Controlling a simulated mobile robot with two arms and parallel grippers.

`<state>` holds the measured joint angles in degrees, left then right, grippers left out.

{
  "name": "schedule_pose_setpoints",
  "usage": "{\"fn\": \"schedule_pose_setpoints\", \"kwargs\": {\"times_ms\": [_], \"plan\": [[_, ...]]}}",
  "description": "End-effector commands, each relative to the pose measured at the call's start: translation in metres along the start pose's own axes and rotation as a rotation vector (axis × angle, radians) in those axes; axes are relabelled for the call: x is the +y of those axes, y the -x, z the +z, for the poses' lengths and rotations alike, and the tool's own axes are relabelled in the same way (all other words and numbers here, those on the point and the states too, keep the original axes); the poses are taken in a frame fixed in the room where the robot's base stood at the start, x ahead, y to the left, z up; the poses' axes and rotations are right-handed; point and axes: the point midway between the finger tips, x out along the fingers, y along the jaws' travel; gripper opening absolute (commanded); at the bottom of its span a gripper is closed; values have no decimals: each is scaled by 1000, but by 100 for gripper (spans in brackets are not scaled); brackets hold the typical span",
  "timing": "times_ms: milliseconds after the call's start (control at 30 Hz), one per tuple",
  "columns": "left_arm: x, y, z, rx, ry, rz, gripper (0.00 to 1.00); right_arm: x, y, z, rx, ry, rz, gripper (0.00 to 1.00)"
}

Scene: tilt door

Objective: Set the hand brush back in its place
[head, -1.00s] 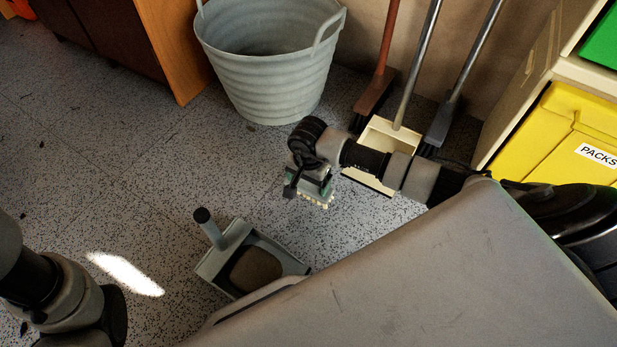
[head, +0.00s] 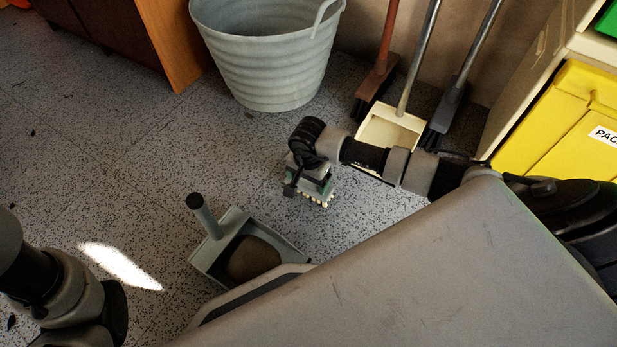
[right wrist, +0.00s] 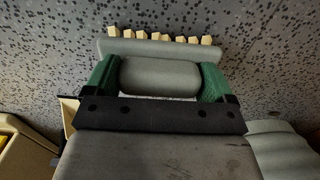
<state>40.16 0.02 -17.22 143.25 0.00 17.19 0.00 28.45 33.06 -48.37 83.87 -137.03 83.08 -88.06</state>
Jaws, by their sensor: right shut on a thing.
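The hand brush (head: 315,199) has a grey body and a row of pale bristle tufts. My right gripper (head: 310,183) is shut on it, over the floor to the right of and beyond the dustpan. In the right wrist view, the green fingers grip both sides of the brush's grey block (right wrist: 158,76), with the bristles at the far edge. A grey dustpan (head: 207,262) with a dark-tipped handle lies on the floor, with a brown rounded patch inside. My body hides its near edge. My left arm shows at the lower left, but its gripper is out of view.
A grey ribbed bucket (head: 265,65) stands at the back. A red-brown broom (head: 378,80), a cream long-handled pan (head: 392,128) and a grey broom (head: 447,110) lean near the wall. Yellow bins (head: 560,125) stand on the right.

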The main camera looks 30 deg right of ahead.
Motion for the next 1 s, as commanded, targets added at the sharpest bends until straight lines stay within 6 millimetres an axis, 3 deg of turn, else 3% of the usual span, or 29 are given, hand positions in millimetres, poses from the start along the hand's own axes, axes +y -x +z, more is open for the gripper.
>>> {"fn": "schedule_pose_setpoints", "kwargs": {"times_ms": [533,567,667,1000], "plan": [[1,5,-2,-1,-1,0,43,0,-7,0,1,0,-1,58],[1,5,-2,-1,-1,0,43,0,-7,0,1,0,-1,86],[1,5,-1,-1,-1,0,43,0,-6,0,0,0,-1,100],[0,0,0,-1,-1,0,43,0,0,0,0,1,0,100]]}}
